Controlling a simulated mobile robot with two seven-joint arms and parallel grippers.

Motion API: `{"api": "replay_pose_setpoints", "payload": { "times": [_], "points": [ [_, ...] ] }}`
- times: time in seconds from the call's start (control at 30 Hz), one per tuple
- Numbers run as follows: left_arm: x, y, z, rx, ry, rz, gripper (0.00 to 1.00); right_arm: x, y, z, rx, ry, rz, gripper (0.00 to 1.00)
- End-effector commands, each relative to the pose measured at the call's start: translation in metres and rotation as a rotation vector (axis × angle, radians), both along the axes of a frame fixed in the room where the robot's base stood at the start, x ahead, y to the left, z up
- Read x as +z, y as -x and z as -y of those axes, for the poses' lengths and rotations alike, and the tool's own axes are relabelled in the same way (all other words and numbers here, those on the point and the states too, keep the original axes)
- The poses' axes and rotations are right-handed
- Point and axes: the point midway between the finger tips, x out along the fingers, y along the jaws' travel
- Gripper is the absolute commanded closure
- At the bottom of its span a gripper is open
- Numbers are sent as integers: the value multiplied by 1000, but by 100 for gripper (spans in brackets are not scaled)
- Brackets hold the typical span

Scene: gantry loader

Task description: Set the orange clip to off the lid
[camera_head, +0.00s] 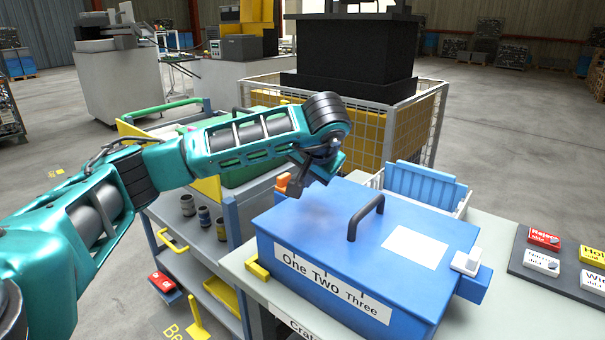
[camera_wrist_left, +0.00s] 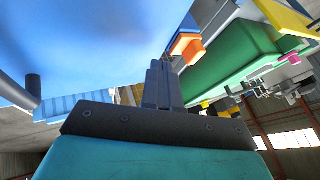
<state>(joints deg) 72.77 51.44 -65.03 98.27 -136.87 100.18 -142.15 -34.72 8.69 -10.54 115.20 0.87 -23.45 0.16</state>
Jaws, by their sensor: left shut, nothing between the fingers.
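The orange clip (camera_head: 283,182) sits at the left end of the blue box's lid (camera_head: 325,222), just beside my left gripper. It also shows in the left wrist view (camera_wrist_left: 187,46), close beyond the fingertips and a little to their right. My left gripper (camera_head: 295,190) is shut and empty above the lid's left end. Its closed fingers show in the wrist view (camera_wrist_left: 162,68). I cannot tell whether they touch the clip. A black handle (camera_head: 366,216) stands on the lid, and a white clip (camera_head: 466,262) sits at its right end. My right gripper is out of view.
The box stands on a pale table (camera_head: 500,235). A blue rack (camera_head: 425,185) stands behind it, and a panel of labelled blocks (camera_head: 565,270) lies to the right. A cart with a green bin (camera_head: 245,168) and several cups stands to the left.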

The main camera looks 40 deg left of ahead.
Motion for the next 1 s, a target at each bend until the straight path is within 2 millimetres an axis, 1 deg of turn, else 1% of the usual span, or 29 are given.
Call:
{"api": "replay_pose_setpoints", "payload": {
  "times": [0.03, 0.2, 0.3, 0.4, 0.57, 1.0],
  "points": [
    [12, 5, 5, 0, -1, 4, 100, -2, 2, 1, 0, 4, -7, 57],
    [39, 19, 21, -1, 0, 2, 100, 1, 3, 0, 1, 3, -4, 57],
    [50, 25, 27, 0, -1, 1, 100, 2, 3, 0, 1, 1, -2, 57],
    [56, 29, 31, 2, 0, 0, 100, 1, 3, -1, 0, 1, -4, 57],
    [60, 31, 33, 3, -1, -1, 100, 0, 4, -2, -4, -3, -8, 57],
    [59, 31, 33, 2, 0, -1, 100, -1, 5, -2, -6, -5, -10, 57]
  ]
}}
